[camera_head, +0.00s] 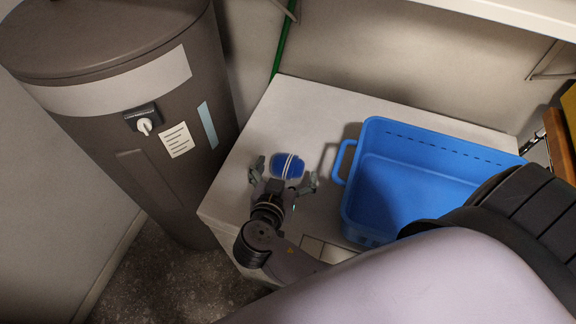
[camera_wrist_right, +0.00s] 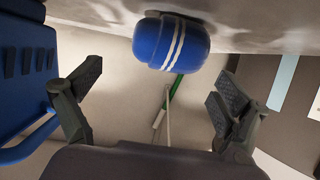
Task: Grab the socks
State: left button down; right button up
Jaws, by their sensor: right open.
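The socks (camera_head: 287,166) are a rolled blue bundle with white stripes, lying on the white top of the cabinet (camera_head: 300,112). They also show in the right wrist view (camera_wrist_right: 171,43), beyond the fingers and between them. My right gripper (camera_head: 284,178) is open, with one finger on each side of the near part of the bundle. In the right wrist view the open fingers (camera_wrist_right: 160,95) hold nothing and a gap to the socks shows. I cannot tell whether any finger touches them. My left gripper is not in view.
A blue basket (camera_head: 400,190) with a side handle stands right of the socks; it looks empty where visible. A tall dark grey cylinder (camera_head: 130,110) stands left of the cabinet. A green pole (camera_head: 282,45) runs down the wall behind. The cabinet top left of the basket is mostly clear.

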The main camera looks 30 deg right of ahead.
aim_at(286, 166)
jog(key=x, duration=0.1)
jog(key=b+x, duration=0.1)
jog(key=x, duration=0.2)
jog(key=shift+w+a+f, duration=0.15)
jog(key=shift+w+f, duration=0.25)
jog(key=shift+w+d+f, duration=0.1)
jog(key=shift+w+d, duration=0.1)
jog(key=shift+d, duration=0.05)
jog(key=shift+s, duration=0.1)
jog(key=c, duration=1.1)
jog(key=shift+c, duration=0.4)
